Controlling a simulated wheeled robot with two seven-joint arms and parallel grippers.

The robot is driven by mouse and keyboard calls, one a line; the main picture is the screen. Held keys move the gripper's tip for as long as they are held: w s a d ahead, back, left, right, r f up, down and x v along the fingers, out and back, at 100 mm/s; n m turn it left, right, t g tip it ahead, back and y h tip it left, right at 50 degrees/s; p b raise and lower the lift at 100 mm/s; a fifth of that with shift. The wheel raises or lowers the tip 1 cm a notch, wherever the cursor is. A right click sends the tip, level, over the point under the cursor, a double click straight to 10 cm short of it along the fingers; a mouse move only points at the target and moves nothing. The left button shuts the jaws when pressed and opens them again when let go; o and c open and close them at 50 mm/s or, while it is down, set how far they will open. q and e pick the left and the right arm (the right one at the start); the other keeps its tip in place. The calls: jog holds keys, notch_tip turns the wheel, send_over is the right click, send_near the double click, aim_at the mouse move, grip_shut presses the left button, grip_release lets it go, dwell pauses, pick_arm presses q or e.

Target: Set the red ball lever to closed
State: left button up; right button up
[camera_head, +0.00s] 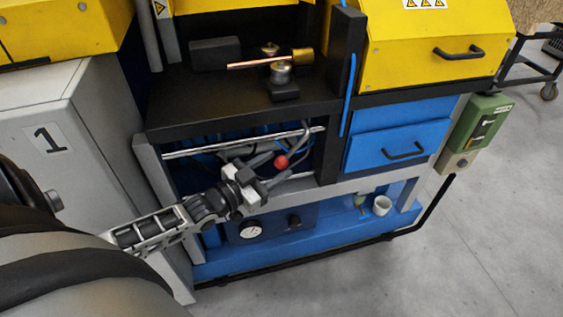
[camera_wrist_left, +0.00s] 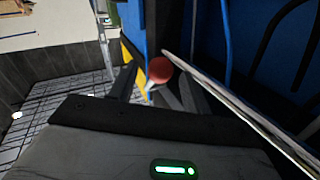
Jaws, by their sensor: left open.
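The red ball (camera_head: 281,161) of the lever shows in the open bay under the black worktop, near a horizontal metal tube. My left gripper (camera_head: 277,167) reaches into this bay from the left. It is open, with its dark fingertips close to the ball. In the left wrist view the red ball (camera_wrist_left: 159,70) appears between the two open fingers (camera_wrist_left: 157,88), around their tips. I cannot tell whether a finger touches it. The lever's arm is mostly hidden, and its exact angle is unclear. My right gripper is not in view.
A long metal tube (camera_wrist_left: 245,110) runs close beside the right finger. The black worktop (camera_head: 220,105) overhangs the bay and carries a copper tube (camera_head: 258,64) on a fitting. A blue drawer (camera_head: 398,145) is to the right.

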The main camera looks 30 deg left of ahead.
pick_arm(q)
jog(key=shift+x, duration=1.4)
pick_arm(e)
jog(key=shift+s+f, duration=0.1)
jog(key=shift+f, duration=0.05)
